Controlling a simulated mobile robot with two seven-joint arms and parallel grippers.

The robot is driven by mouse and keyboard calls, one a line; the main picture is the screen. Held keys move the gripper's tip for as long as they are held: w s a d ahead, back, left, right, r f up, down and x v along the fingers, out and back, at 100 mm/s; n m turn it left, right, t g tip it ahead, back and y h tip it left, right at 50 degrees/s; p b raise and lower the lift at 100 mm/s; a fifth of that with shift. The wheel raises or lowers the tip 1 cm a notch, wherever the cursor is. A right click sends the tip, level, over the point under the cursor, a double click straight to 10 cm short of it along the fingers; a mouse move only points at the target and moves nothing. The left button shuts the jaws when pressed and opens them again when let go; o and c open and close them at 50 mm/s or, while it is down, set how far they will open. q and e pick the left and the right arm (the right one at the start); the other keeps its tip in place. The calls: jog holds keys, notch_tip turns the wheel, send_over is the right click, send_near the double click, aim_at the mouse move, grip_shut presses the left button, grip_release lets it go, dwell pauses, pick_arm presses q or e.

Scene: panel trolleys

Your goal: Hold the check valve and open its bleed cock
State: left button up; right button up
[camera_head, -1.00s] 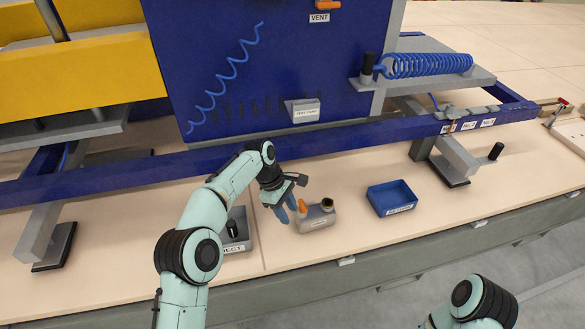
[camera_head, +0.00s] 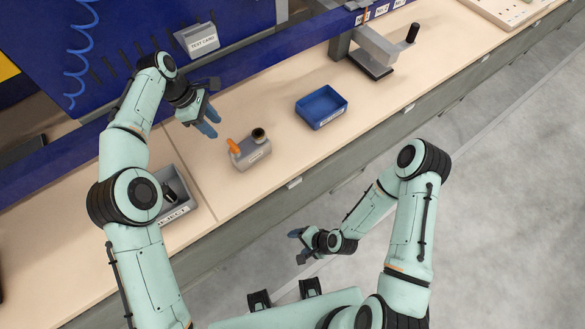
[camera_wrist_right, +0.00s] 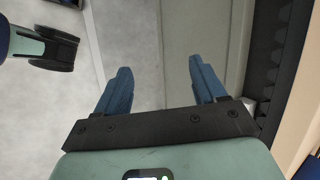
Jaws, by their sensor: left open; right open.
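The check valve (camera_head: 251,152) is a grey block on the bench, with an orange lever (camera_head: 233,146) on its left and a dark round port on top at its right. The orange lever looks like the bleed cock. My left gripper (camera_head: 208,124) is open and empty, behind and left of the valve and apart from it. My right gripper (camera_head: 298,244) is low in front of the bench edge, away from the valve. In the right wrist view its blue fingers (camera_wrist_right: 157,88) are spread with nothing between them.
A grey reject tray (camera_head: 183,208) with a dark part inside stands left of the valve. A blue tray (camera_head: 321,107) stands to its right. The trolley's blue rail and a test card holder (camera_head: 198,40) are behind. Bench between valve and blue tray is clear.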

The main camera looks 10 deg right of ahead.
jog(key=w+a+r+m+t+y, duration=0.1)
jog(key=w+r+m+t+y, duration=0.1)
jog(key=w+r+m+t, duration=0.6)
jog(key=m+t, duration=0.4)
jog(key=m, duration=0.7)
send_near(262, 138)
jog(key=shift+y, duration=0.3)
jog(key=x, duration=0.8)
jog(key=shift+d+f, duration=0.15)
jog(key=shift+f, duration=0.1)
grip_shut()
grip_release()
jog(key=v, duration=1.2)
